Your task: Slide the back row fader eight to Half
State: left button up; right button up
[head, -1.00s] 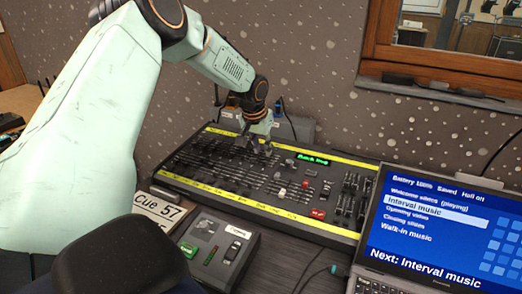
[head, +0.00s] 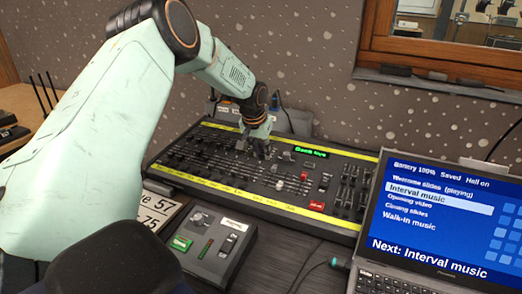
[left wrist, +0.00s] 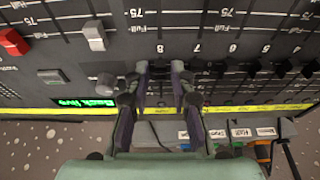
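The lighting console (head: 205,184) is a dark desk with yellow label strips and rows of faders. My left gripper (head: 262,154) reaches down onto its back rows. In the left wrist view, which shows the console upside down, the two fingertips (left wrist: 160,68) stand apart on either side of the column numbered 8 (left wrist: 160,48). A dark fader cap seems to lie between them; contact cannot be told. "Full" and "75" scale marks show beside the columns. The fader's exact setting is hidden by the fingers. My right gripper is in neither view.
A green-lit display (head: 312,152) and a red button (head: 316,205) sit on the console's right part. A laptop (head: 440,215) stands at right, a small control box (head: 212,240) and cue cards (head: 160,208) in front. Cables and labelled boxes (left wrist: 240,131) lie behind the console.

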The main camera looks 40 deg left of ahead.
pick_arm(q)
jog(key=shift+c, duration=0.5)
jog(key=shift+f, duration=0.1)
grip_shut()
jog(key=shift+w+a, duration=0.1)
jog(key=shift+w, duration=0.05)
jog(key=shift+w+a+b, duration=0.3)
jog(key=shift+w+b, duration=0.35)
jog(key=shift+w, duration=0.1)
jog(key=shift+w+r+b, duration=0.35)
jog(key=shift+r+b, duration=0.1)
jog(key=shift+r, duration=0.1)
jog(key=shift+w+a+r, duration=0.1)
jog(key=shift+w, duration=0.15)
jog(key=shift+o, duration=0.4)
grip_release()
jog(key=shift+f, duration=0.2)
